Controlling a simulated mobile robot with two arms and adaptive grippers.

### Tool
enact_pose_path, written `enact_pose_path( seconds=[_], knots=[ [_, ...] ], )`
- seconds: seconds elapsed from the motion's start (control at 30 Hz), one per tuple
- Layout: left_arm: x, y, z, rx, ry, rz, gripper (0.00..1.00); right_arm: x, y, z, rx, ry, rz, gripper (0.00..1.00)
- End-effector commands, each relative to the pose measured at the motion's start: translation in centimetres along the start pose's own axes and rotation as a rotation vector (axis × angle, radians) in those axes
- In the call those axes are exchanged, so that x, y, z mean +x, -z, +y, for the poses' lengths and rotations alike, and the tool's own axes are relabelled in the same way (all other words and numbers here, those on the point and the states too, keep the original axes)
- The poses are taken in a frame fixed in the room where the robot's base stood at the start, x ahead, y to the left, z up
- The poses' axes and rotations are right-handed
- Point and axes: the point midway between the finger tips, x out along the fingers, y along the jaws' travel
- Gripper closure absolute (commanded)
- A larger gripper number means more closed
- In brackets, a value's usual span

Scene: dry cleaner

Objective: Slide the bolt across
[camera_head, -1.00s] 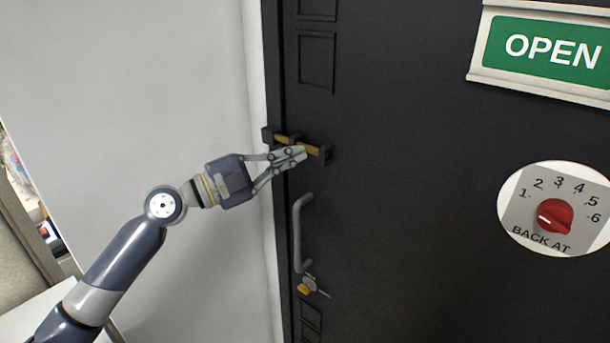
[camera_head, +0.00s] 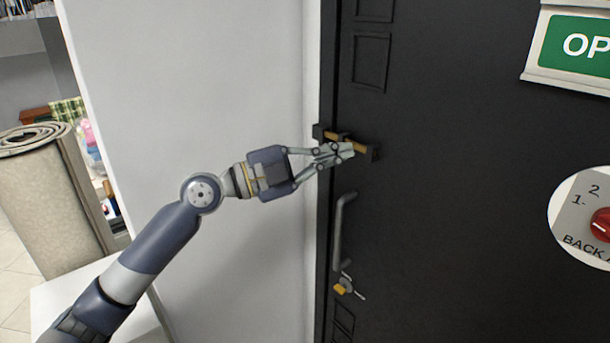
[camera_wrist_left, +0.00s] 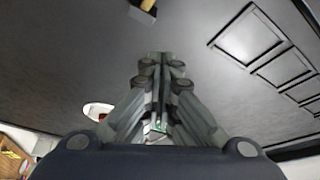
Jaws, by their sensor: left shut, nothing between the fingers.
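The brass-coloured bolt (camera_head: 361,147) sits at an angle on the dark door (camera_head: 460,220), near its left edge. It runs between a black bracket at its left end and another black bracket (camera_head: 374,153) at its right end. My left gripper (camera_head: 347,152) is shut with nothing between its fingers. Its tips are at the bolt and hide part of it; I cannot tell whether they touch. The left wrist view shows the closed fingers (camera_wrist_left: 160,68), and a bit of brass and black (camera_wrist_left: 143,10) at the top edge. My right gripper is not in view.
A grey pull handle (camera_head: 340,232) and a lock with a key (camera_head: 343,287) are below the bolt. An OPEN sign (camera_head: 565,43) and a red dial (camera_head: 602,223) are to the right. A white wall (camera_head: 190,90) and a rolled carpet (camera_head: 50,200) are at left.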

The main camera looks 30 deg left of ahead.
Motion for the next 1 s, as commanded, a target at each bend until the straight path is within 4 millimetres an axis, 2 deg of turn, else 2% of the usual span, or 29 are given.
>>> enact_pose_path(
  seconds=[0.03, 0.1, 0.4, 0.6, 1.0],
  knots=[
    [-1.0, -0.4, 0.7, 0.001, 0.000, -0.002, 1.00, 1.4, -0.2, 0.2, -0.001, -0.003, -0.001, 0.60],
    [-2.1, -0.4, 0.7, 0.002, -0.002, -0.003, 1.00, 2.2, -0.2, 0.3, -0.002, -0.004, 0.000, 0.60],
    [-5.5, -0.1, 0.3, 0.000, 0.001, 0.000, 1.00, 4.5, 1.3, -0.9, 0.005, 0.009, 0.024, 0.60],
    [-6.3, -0.1, 0.1, 0.001, -0.001, 0.000, 1.00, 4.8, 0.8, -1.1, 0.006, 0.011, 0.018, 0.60],
    [-6.4, 0.0, 0.0, 0.001, -0.001, 0.000, 1.00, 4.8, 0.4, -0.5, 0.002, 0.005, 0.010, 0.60]
  ],
)
